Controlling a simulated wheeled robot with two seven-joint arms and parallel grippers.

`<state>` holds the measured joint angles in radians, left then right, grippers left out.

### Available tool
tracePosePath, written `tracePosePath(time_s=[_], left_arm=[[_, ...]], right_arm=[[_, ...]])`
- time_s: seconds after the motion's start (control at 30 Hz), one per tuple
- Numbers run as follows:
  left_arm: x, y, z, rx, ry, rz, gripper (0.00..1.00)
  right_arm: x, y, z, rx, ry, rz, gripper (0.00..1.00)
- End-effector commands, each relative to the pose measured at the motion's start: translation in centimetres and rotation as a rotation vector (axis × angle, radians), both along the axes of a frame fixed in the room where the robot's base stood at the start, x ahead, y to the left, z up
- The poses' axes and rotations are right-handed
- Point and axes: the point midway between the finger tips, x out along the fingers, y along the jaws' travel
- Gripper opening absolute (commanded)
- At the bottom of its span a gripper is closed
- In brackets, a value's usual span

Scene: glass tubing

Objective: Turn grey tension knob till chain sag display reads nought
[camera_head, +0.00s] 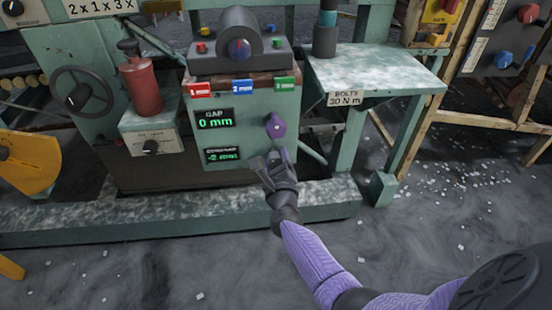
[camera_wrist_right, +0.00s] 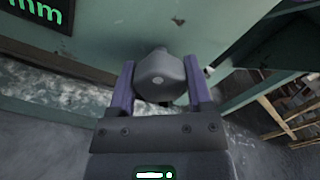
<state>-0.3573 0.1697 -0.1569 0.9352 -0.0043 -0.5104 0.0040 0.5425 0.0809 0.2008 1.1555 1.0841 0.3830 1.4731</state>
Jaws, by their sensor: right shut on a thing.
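The grey tension knob (camera_wrist_right: 161,78) sits between the two purple fingers of my right gripper (camera_wrist_right: 160,90) in the right wrist view, which is shut on it. In the head view my right gripper (camera_head: 271,163) is at the lower right of the green machine's front panel and hides the knob. Left of it, the lower display (camera_head: 223,155) reads about -2 mm in green; its small label is too blurred to read surely. The corner of a display with "mm" (camera_wrist_right: 42,12) shows in the right wrist view. My left gripper is not in view.
A purple knob (camera_head: 275,126) is on the panel just above my gripper, beside the GAP display (camera_head: 213,119), which reads 0 mm. Red, blue and green tags line the panel's top. A green side table (camera_head: 375,70) stands right; a base beam (camera_head: 325,195) runs below.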

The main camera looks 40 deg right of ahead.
Motion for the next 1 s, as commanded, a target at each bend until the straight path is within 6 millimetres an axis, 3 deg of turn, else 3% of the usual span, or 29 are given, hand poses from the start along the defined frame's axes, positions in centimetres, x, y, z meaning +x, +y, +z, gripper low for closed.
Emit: tracePosePath(time_s=[1.0], left_arm=[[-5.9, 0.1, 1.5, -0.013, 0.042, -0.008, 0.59]], right_arm=[[0.0, 0.0, 0.0, -0.819, 0.505, 0.001, 0.05]])
